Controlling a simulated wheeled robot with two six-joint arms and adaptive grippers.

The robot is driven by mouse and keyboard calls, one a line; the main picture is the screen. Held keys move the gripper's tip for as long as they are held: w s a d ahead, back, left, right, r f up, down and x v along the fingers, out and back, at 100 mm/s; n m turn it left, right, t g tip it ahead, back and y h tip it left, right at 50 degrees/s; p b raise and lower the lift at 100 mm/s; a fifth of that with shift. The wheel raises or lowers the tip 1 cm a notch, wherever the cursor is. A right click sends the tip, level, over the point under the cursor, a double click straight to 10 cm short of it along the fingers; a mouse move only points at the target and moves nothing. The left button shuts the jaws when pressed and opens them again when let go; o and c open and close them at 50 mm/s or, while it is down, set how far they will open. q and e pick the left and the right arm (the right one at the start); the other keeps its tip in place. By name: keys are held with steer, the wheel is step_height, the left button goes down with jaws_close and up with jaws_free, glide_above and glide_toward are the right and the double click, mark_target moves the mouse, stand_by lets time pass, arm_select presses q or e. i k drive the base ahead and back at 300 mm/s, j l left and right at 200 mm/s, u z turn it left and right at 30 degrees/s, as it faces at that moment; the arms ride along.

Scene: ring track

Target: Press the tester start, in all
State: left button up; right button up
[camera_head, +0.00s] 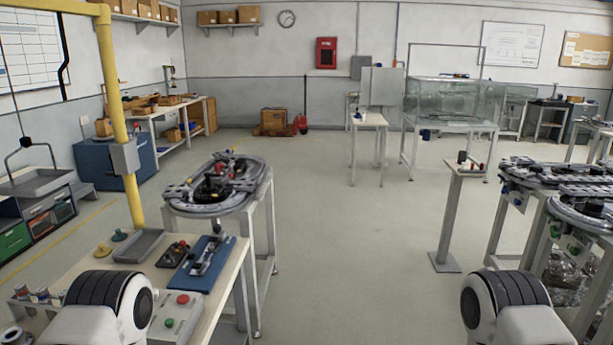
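A light grey control box (195,315) with a red button (183,299) and a green button (169,323) sits on the near bench at lower left. A small black box with a red knob (172,254) sits further back on the same bench, beside a blue plate (200,262) carrying a grey track-like piece. A small device with a red part (465,160) stands on a narrow pedestal at right. I cannot tell which of these is the tester start. Parts of my two arms show at the bottom edge; neither gripper is in view.
A ring track (222,203) stands on a table behind the near bench. More track sections (560,175) fill tables at right. A yellow post (113,110) rises at left. A grey tray (138,246) lies on the bench. The middle floor (345,255) is clear.

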mark_target(169, 323)
steer(key=l+u, duration=0.3)
steer(key=u, duration=0.15)
steer(key=l+u, duration=0.3)
steer(key=u, duration=0.15)
steer(key=l+u, duration=0.3)
steer(key=u, duration=0.15)
